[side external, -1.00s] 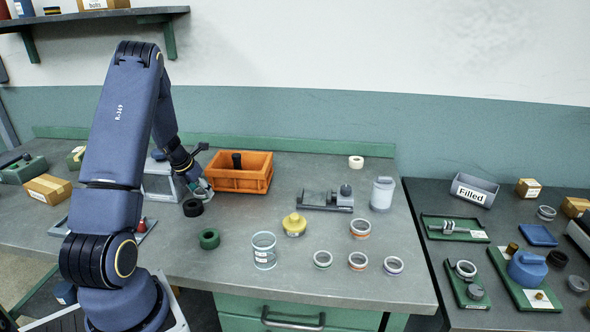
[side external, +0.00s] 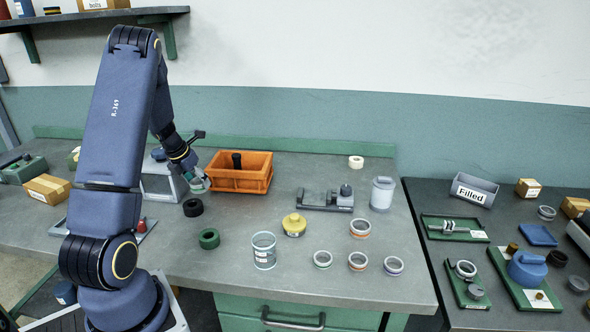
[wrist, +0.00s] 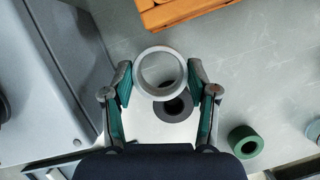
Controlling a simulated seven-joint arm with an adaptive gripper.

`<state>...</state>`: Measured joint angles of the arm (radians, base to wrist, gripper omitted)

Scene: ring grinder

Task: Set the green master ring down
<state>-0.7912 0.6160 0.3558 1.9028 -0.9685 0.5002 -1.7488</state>
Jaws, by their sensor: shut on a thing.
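My gripper (side external: 198,185) is shut on a light grey ring (wrist: 158,95), held between both fingertips in the wrist view, where my gripper (wrist: 160,76) also shows. I see no clear green band on the held ring. It is above the bench, left of the orange bin; in the side view it is small and partly hidden by the fingers. A thick dark green ring (side external: 209,238), also in the wrist view (wrist: 245,142), lies apart on the bench. A grey ring with a greenish band (side external: 323,260) lies nearer the front edge.
A black ring (side external: 193,207) lies on the bench, partly behind the held ring in the wrist view (wrist: 175,106). The orange bin (side external: 240,181) and a grey machine (side external: 160,183) flank my gripper. A yellow part (side external: 294,224) and a glass jar (side external: 264,252) stand farther right.

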